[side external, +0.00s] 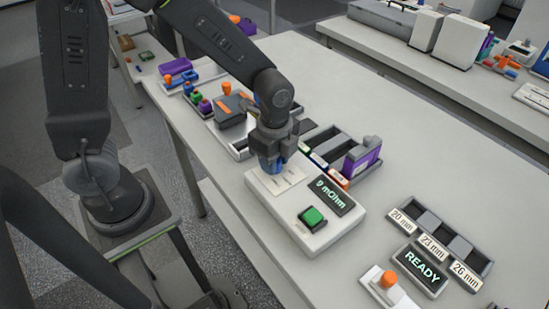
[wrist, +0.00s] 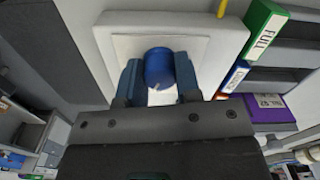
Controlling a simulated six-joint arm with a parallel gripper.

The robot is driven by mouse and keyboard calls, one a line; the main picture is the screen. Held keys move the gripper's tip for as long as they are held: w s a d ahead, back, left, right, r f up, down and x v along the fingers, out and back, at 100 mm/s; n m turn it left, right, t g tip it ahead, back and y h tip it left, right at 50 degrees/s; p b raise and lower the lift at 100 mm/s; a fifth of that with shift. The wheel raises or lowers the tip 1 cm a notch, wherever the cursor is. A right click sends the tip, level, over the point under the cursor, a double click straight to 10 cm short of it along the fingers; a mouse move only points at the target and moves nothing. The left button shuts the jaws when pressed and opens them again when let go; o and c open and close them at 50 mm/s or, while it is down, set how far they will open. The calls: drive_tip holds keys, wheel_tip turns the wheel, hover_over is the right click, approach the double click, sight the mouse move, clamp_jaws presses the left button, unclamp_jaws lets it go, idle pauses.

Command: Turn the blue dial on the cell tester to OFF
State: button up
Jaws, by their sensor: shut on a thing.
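The cell tester (side external: 283,222) is a white box on the table with a display reading "0 mOhm" and a green button (side external: 313,216). The blue dial (wrist: 159,67) shows in the wrist view, on a white plate (wrist: 205,50) of the tester. My gripper (wrist: 160,80) is over the dial, with one blue finger on each side, shut on it. In the side view my gripper (side external: 271,164) points down at the tester's back left part and mostly hides the dial. The dial's markings and its pointing direction cannot be read.
A rack (side external: 322,143) with dark slots and a purple box (side external: 361,160) stands close behind the tester. A READY display (side external: 421,268), a sorting tray (side external: 440,240) labelled in mm and an orange knob (side external: 388,279) stand at the right. Table between is clear.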

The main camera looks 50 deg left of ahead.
drive_tip(key=n, duration=0.6)
drive_tip(key=shift+n, duration=0.3)
drive_tip(key=n, duration=0.6)
drive_tip(key=shift+n, duration=0.3)
drive_tip(key=o, duration=0.9)
drive_tip(key=shift+o, duration=0.2)
wheel_tip(320, 180, up, 14)
